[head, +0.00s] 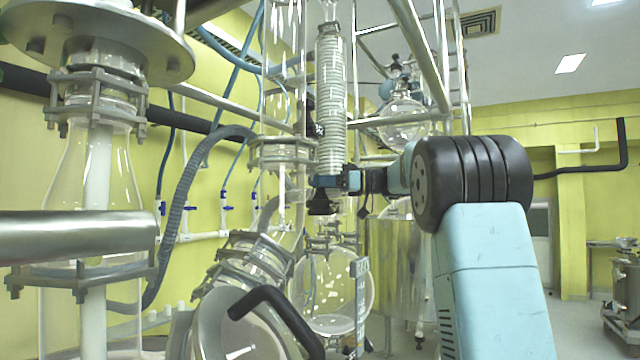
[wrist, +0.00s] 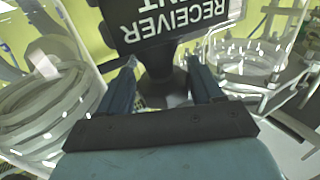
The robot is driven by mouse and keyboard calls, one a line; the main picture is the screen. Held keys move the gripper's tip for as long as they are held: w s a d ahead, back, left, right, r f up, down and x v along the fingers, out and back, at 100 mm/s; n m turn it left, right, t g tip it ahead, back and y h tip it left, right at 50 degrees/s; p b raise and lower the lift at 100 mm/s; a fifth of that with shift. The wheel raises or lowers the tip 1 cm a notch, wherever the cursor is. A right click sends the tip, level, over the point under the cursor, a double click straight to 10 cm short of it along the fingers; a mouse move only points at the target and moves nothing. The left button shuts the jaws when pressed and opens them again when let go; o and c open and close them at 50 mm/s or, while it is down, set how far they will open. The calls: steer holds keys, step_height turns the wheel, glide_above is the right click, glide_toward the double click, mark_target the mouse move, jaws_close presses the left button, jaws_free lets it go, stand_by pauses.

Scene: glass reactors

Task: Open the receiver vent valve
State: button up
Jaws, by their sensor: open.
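A dark plate lettered "RECEIVER" (wrist: 178,22), upside down with a second word partly cut off, fills the top of the wrist view. Below it is the dark valve handle (wrist: 160,62), lying between the fingers of my gripper (wrist: 164,82). The fingers stand apart on either side of it, and I cannot tell whether they touch it. In the head view my gripper (head: 336,183) reaches left to the glass column, at mid height. A black flared part (head: 321,204) hangs just under its tip; whether this is the same handle is unclear.
A glass column with a white coil (head: 331,95) rises just above my gripper. A round glass vessel (head: 333,290) is below it. A large glass reactor (head: 95,190) and a steel pipe (head: 75,238) stand at the left. Open floor lies at the far right.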

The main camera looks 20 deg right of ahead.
steer(key=m+t, duration=0.1)
steer(key=r+m+t+h, duration=0.1)
steer(key=t, duration=0.1)
steer(key=shift+s, duration=0.35)
steer(key=m+t+h, duration=0.3)
steer(key=shift+a+t, duration=0.15)
steer(key=shift+t, duration=0.25)
steer(key=shift+m+t+h, duration=1.5)
steer(key=shift+m+h, duration=0.1)
steer(key=shift+h, duration=0.5)
steer(key=shift+w, duration=0.1)
steer(key=shift+f, duration=0.1)
steer(key=c, duration=0.7)
steer(key=shift+w+f+n+g+y, duration=0.1)
steer(key=shift+w+n+g+y, duration=0.1)
steer(key=shift+n+g+y, duration=1.4)
steer(key=shift+y, duration=0.4)
steer(key=shift+c, duration=0.2)
steer(key=n+g+y, duration=0.2)
steer(key=g, duration=0.1)
steer(key=n+g+y, duration=0.1)
steer(key=n+g, duration=0.1)
steer(key=shift+d+g+y, duration=0.2)
steer(key=shift+g+y, duration=0.2)
steer(key=shift+s+n+g, duration=0.15)
steer(key=shift+n+g, duration=0.45)
